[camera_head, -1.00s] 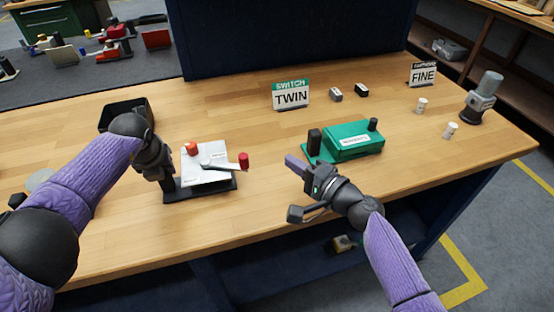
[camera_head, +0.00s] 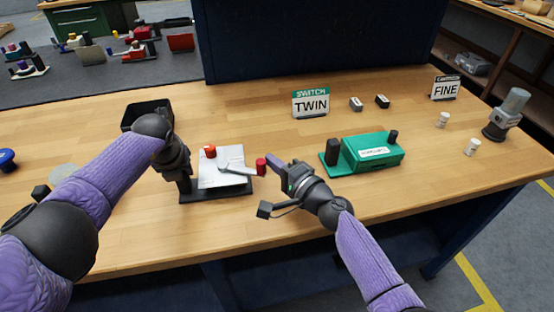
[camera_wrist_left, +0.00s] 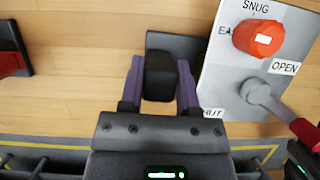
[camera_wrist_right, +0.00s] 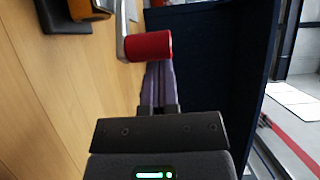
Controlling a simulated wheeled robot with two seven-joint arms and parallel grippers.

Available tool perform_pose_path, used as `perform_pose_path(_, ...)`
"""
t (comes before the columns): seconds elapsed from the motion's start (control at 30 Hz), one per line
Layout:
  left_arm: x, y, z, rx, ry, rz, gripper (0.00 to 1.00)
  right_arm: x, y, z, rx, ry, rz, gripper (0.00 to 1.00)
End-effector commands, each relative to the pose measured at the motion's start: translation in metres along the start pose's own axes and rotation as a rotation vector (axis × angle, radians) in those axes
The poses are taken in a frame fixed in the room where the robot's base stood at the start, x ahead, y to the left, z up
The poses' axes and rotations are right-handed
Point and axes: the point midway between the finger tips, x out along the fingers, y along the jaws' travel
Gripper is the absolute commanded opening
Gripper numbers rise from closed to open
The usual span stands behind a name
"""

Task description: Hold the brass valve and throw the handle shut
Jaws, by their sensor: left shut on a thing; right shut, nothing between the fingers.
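The valve unit is a pale grey box (camera_head: 209,181) on a black base (camera_head: 217,194); no brass colour shows. It has an orange-red knob (camera_head: 210,151) and a grey lever handle (camera_head: 238,169) with a red grip (camera_head: 261,166) pointing right. In the left wrist view the lever (camera_wrist_left: 280,106) lies below an "OPEN" label (camera_wrist_left: 285,67). My left gripper (camera_head: 184,178) is shut on the black post (camera_wrist_left: 159,75) at the unit's left side. My right gripper (camera_head: 272,159) is shut and empty, its fingertips right beside the red grip (camera_wrist_right: 148,46); contact is unclear.
A green unit (camera_head: 370,153) stands to the right of my right gripper. A black bin (camera_head: 147,112) is behind my left arm. A "TWIN" sign (camera_head: 311,103), small blocks and white cylinders stand further back and right. The wood near the table's front edge is clear.

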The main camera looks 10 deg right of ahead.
Motion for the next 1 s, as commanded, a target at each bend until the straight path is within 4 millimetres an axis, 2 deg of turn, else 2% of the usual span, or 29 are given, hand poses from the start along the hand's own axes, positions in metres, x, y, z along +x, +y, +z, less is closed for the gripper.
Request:
perform_pose_path(0.67, 0.002, 0.000, -0.003, 0.000, 0.009, 0.001, 0.00, -0.006, 0.001, 0.009, 0.000, -0.001, 0.001, 0.00)
perform_pose_path(1.0, 0.003, 0.000, -0.003, 0.000, 0.010, 0.001, 0.00, -0.016, 0.001, 0.025, 0.002, -0.003, 0.000, 0.00)
